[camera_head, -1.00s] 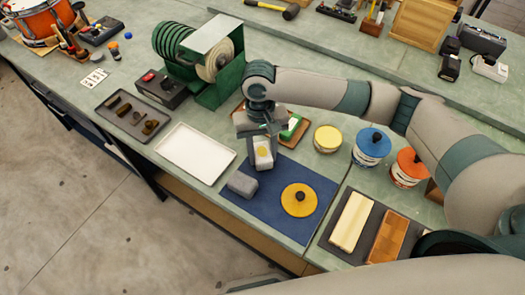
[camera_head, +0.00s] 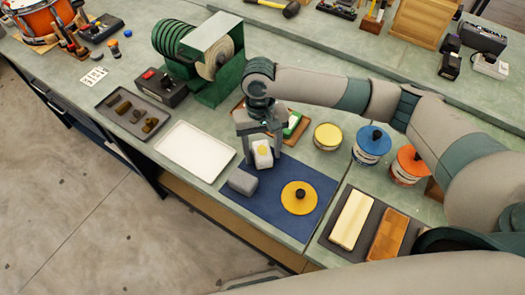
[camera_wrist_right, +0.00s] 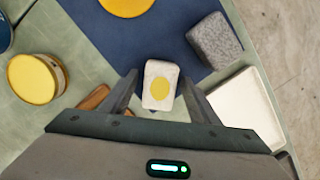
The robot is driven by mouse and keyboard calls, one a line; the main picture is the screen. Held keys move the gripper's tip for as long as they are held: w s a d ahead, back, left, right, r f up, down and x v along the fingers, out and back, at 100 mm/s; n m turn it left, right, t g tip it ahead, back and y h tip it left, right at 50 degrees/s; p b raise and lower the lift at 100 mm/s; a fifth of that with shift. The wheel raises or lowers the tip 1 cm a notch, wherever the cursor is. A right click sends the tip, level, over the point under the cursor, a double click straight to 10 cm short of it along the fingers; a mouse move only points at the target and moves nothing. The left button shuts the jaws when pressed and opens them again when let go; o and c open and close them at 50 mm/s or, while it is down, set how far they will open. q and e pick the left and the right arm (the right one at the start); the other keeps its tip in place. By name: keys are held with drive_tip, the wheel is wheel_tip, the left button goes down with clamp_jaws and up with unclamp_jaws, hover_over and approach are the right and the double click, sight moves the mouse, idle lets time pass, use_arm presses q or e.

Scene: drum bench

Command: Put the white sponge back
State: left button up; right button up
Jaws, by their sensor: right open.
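The white sponge (camera_head: 263,157), a small block with a yellow spot on top, lies near the back edge of the blue mat (camera_head: 254,207). My right gripper (camera_head: 262,152) is open above it, with a finger on its left and right sides. In the right wrist view the white sponge (camera_wrist_right: 160,88) shows between the open fingers of my right gripper (camera_wrist_right: 160,80), with gaps on both sides. Whether the fingertips reach down to its sides is hard to tell. My left gripper is not in view.
A grey block (camera_head: 243,181) and a yellow disc with a black knob (camera_head: 299,203) lie on the mat. An empty white tray (camera_head: 195,151) is to the left. Behind the gripper is a brown tray with a green-and-white item (camera_head: 292,125). A yellow-lidded tin (camera_head: 327,136) stands to the right.

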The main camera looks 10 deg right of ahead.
sight(261, 146)
wheel_tip(261, 146, up, 12)
drive_tip(key=w+b, duration=0.1)
drive_tip(key=b, duration=0.1)
drive_tip(key=shift+w+f, duration=0.15)
drive_tip(key=shift+w, duration=0.25)
idle(0.4)
